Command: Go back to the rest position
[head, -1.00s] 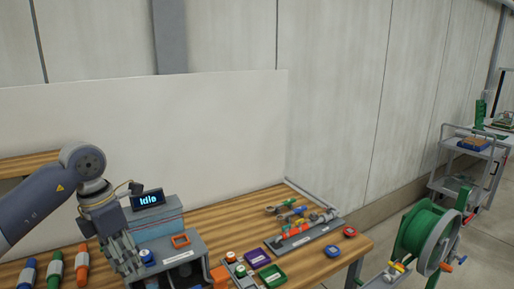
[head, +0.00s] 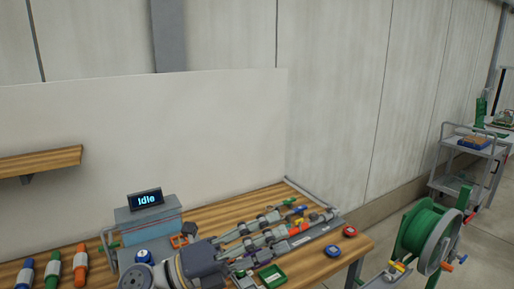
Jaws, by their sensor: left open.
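My left gripper (head: 280,232) comes in from the bottom of the head view and points right, above the wooden bench (head: 203,216). Its two fingers are spread apart, and I see nothing held between them. It hides part of the small parts behind it and part of the grey housing below the display. The small display (head: 146,199) reads "Idle" on top of the grey-blue box (head: 148,222). My right gripper is not in view.
Blue (head: 26,272), green (head: 53,268) and orange (head: 81,264) bottles stand at the bench's left. A green tray (head: 271,276) and blue (head: 333,251) and red (head: 349,231) pieces lie at right. A green hose reel (head: 423,234) and a cart (head: 466,160) stand beyond the bench.

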